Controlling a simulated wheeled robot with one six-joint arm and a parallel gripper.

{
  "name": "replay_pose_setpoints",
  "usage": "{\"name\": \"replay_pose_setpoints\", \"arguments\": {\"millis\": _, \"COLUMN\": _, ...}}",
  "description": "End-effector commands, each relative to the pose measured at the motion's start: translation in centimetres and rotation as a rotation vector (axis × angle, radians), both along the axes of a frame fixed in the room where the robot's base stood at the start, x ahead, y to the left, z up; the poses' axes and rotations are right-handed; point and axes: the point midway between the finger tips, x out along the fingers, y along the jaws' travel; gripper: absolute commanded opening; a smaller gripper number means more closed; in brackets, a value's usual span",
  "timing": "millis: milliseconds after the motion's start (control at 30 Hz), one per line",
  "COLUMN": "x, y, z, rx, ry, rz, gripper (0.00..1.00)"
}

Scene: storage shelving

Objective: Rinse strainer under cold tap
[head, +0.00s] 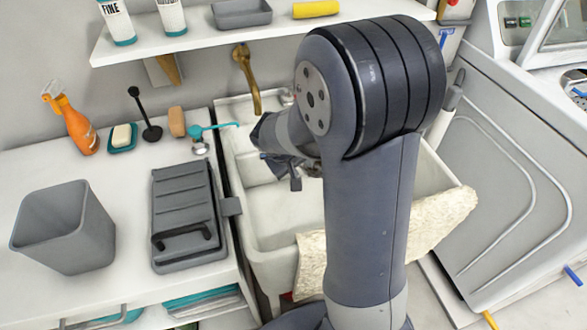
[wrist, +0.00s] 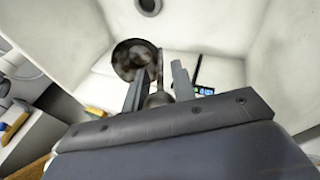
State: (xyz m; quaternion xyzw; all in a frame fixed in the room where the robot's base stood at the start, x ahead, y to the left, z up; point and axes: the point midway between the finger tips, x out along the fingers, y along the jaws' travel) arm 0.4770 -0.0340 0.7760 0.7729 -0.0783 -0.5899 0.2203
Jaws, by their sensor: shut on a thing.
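My gripper (head: 292,172) is over the white sink (head: 262,225), low and near its back. In the wrist view my gripper (wrist: 159,88) has its two fingers around a thin grey stem. The stem leads to a dark, round, mottled bowl, which looks like the strainer (wrist: 128,58). The bowl is beyond the fingertips, inside the sink, below a round drain (wrist: 148,5) in the picture. A brass tap (head: 246,75) hangs at the back of the sink in the head view. My arm hides any second tap and most of the strainer there. No running water shows.
A shelf (head: 200,38) crosses above. A beige cloth (head: 440,220) hangs over the sink's front edge.

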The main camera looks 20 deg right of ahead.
Motion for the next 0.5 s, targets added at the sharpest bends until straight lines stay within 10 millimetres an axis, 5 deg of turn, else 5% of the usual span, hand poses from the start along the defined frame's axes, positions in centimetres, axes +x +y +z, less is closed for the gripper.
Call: {"name": "replay_pose_setpoints", "arguments": {"millis": 500, "x": 3.1, "y": -4.1, "z": -1.1, "rx": 0.000, "ry": 0.001, "rz": -0.003, "gripper": 0.00}}
